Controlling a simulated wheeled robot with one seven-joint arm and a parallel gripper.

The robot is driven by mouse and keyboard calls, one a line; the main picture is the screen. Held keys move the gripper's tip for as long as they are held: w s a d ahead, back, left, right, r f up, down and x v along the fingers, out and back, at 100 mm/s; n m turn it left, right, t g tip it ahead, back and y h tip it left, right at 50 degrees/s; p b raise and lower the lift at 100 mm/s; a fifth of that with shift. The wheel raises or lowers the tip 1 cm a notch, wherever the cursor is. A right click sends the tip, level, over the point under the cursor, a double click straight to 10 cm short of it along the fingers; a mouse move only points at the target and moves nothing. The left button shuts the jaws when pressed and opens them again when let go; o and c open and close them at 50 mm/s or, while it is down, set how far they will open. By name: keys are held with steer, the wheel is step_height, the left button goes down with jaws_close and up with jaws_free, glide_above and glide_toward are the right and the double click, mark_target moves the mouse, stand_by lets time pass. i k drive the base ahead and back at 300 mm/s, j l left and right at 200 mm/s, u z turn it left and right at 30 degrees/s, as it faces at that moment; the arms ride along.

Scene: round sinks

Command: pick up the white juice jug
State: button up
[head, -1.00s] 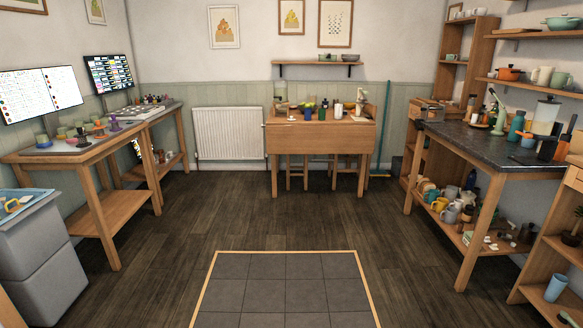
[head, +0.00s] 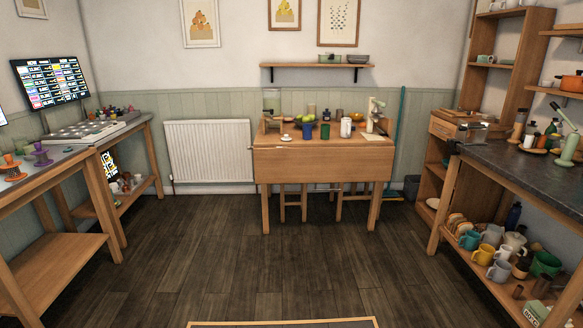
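A small white upright container (head: 346,127) stands on the wooden table (head: 300,168) against the back wall. It may be the white juice jug, but it is too small to be sure. A green cup (head: 325,130) and a blue cup (head: 308,131) stand to its left. A pale stand-like device (head: 374,112) stands to its right. My gripper is not in view.
The wooden floor (head: 230,245) ahead is clear up to the table. A long counter (head: 540,178) with a loaded lower shelf runs along the right. Desks (head: 65,200) line the left. A radiator (head: 208,150) is on the back wall.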

mark_target(345, 123)
steer(key=i, duration=1.6)
steer(key=i+j, duration=0.1)
steer(key=i, duration=1.5)
steer(key=i+z, duration=0.1)
steer(key=i, duration=1.5)
